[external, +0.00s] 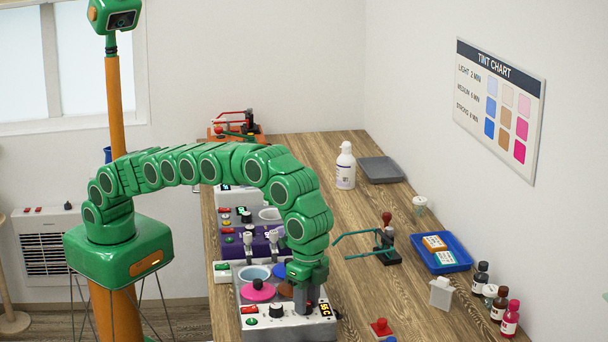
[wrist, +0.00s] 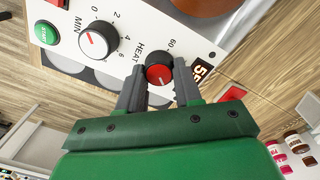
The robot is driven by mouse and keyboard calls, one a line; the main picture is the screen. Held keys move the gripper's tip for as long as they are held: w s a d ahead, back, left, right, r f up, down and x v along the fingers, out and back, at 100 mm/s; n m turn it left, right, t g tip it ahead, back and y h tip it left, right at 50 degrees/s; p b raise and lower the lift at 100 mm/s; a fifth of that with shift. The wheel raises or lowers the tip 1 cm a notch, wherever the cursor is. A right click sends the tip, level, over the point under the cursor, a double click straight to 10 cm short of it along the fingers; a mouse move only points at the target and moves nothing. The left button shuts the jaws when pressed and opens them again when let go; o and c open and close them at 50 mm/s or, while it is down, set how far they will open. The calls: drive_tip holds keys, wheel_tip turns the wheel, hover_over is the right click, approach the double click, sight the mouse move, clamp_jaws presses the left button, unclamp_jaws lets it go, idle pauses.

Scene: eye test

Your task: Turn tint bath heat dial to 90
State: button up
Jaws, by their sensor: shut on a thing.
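The tint bath (external: 262,325) is the pale unit at the front of the bench, with round wells and coloured lids on top. In the wrist view its panel (wrist: 120,62) carries a red dial marked HEAT (wrist: 158,76), with 60 at its upper side. My gripper (wrist: 159,88) is shut on this dial, one finger on each side. I cannot read the dial's setting. The orange-lit display (wrist: 200,70) shows a 5 and a part-hidden digit. In the external view my gripper (external: 308,300) reaches down onto the panel and hides the dial.
A MIN dial (wrist: 97,42) and green START button (wrist: 46,33) share the panel. Other units (external: 250,240) stand behind it. A red stamp-like object (external: 381,328), a blue tray (external: 461,262) and several bottles (external: 498,307) are to the right.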

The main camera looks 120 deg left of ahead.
drive_tip(key=m, duration=0.3)
drive_tip(key=shift+m, duration=0.4)
drive_tip(key=m, duration=0.3)
drive_tip(key=shift+d, duration=0.1)
drive_tip(key=shift+m, duration=1.3)
drive_tip(key=shift+d, duration=0.1)
drive_tip(key=o, duration=1)
drive_tip(key=shift+o, duration=0.2)
